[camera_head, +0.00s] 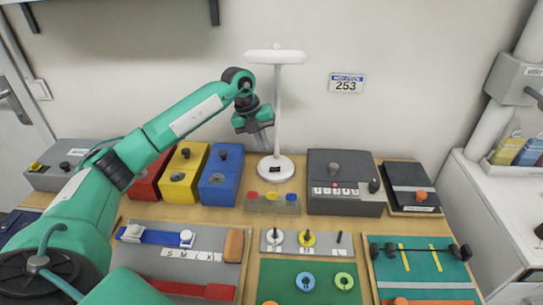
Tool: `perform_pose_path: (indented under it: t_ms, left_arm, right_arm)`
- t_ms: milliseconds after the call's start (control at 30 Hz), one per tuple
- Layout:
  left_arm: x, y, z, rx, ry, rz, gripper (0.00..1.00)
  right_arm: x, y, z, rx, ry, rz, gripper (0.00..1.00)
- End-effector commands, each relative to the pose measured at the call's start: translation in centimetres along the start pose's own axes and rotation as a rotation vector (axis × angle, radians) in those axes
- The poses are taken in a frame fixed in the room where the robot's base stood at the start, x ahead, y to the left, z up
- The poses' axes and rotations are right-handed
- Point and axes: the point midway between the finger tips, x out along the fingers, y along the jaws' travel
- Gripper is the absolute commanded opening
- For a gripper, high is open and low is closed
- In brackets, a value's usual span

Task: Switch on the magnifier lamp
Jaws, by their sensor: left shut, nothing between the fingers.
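The white magnifier lamp (278,95) stands upright at the back of the table, with a flat round head on a thin stem. Its round base (262,171) carries a small dark switch (276,170). I cannot tell from the head whether the lamp is lit. My left gripper (264,143) points down just left of the stem, above the base. Its fingers are shut and empty. It looks apart from the switch; I cannot tell whether it touches the stem. My right gripper is not in view.
Red, yellow and blue boxes (221,180) with knobs stand left of the lamp. A grey box (345,202) with a knob stands right. A block with coloured buttons (272,204) sits in front of the base. Boards with pegs and rings (307,282) fill the front.

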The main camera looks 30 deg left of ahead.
Motion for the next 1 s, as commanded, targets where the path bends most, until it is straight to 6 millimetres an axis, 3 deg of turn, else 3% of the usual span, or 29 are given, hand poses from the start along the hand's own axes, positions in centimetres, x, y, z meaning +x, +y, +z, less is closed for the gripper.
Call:
perform_pose_path:
  t_ms: [133, 333, 1000]
  left_arm:
    - [-3.0, 0.3, 0.1, -0.001, -0.002, 0.0, 0.0]
    - [-5.5, 0.3, 0.0, -0.001, 0.0, 0.0, 0.0]
    - [-6.0, 0.3, 0.0, -0.001, 0.001, 0.0, 0.0]
  right_arm:
    - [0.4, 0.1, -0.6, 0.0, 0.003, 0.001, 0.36]
    - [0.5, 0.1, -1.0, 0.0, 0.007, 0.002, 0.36]
    - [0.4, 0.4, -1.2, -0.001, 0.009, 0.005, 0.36]
